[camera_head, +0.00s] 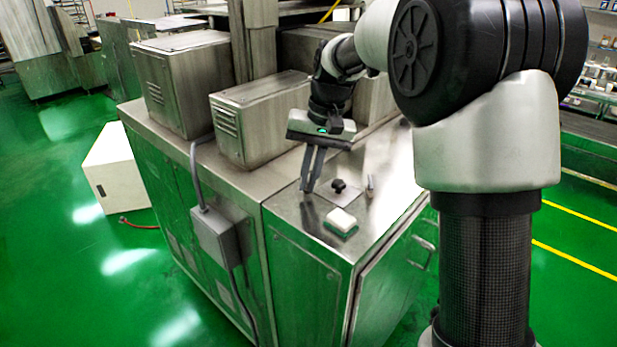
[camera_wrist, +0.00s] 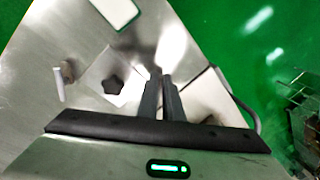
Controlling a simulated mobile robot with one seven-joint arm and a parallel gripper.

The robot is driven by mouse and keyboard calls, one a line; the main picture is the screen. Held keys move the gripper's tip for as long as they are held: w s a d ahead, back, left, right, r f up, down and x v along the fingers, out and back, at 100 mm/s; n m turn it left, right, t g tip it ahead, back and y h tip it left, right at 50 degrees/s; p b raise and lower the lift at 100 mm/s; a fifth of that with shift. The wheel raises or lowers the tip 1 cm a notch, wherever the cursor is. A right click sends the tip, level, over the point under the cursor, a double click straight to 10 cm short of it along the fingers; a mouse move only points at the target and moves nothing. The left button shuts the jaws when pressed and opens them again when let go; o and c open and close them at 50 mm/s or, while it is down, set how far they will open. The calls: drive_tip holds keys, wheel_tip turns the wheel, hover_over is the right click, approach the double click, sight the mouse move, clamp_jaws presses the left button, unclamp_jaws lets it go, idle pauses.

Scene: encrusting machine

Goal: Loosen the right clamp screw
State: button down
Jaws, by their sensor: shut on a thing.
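My gripper (camera_head: 308,187) points down at the metal table top and is shut on the right clamp screw, which its fingers almost wholly hide. In the wrist view the two fingertips (camera_wrist: 163,78) are close together, to the right of a black star knob (camera_wrist: 112,85). In the head view this knob (camera_head: 338,186) stands on a flat square plate, just right of the fingers. The other clamp screw (camera_head: 370,185), a small upright pin with a handle, stands beyond the knob; in the wrist view it is at the left (camera_wrist: 62,80).
A white and green sponge-like block (camera_head: 341,222) lies near the front edge of the table top (camera_head: 290,208). A metal housing (camera_head: 262,118) stands behind my gripper on the left. A grey box with a conduit (camera_head: 212,235) is on the side wall.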

drive_tip(key=shift+w+r, duration=0.15)
drive_tip(key=shift+r, duration=0.05)
drive_tip(key=c, duration=1.9)
unclamp_jaws()
drive_tip(key=shift+f, duration=0.15)
drive_tip(key=shift+c, duration=0.2)
drive_tip(key=d+r+p, duration=0.1)
drive_tip(key=r, duration=0.7)
drive_tip(key=d+r+p, duration=0.1)
drive_tip(key=d+r, duration=0.1)
drive_tip(key=r, duration=0.7)
drive_tip(key=shift+s+d, duration=0.2)
drive_tip(key=shift+d, duration=0.05)
drive_tip(key=shift+s+r, duration=0.1)
drive_tip(key=shift+r, duration=0.05)
